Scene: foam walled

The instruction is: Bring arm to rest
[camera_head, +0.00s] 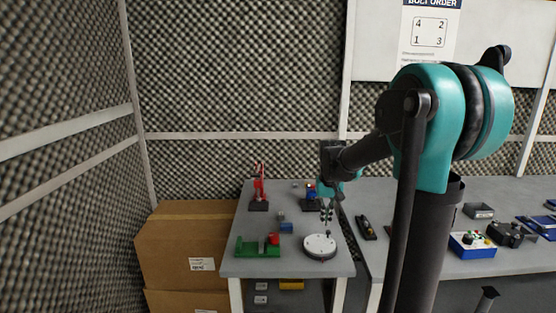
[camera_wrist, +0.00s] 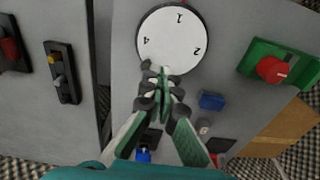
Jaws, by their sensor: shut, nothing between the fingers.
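My gripper (camera_head: 327,228) hangs from my teal and black arm, pointing down over the grey table (camera_head: 240,268), just above the far side of a round white disc (camera_head: 320,245). In the wrist view my gripper (camera_wrist: 163,78) is shut and empty, its fingertips overlapping the near edge of the disc (camera_wrist: 172,38). The disc bears the numbers 1, 2 and 4; a dark knob sits at its edge beside the fingertips. Whether the fingers touch the disc is not clear.
Left of the disc are a green fixture with a red part (camera_head: 258,246) and a blue block (camera_head: 286,228). A red clamp (camera_head: 259,190) stands behind. Cardboard boxes (camera_head: 185,245) stand left of the table. A second bench (camera_head: 470,268) with several devices is at right.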

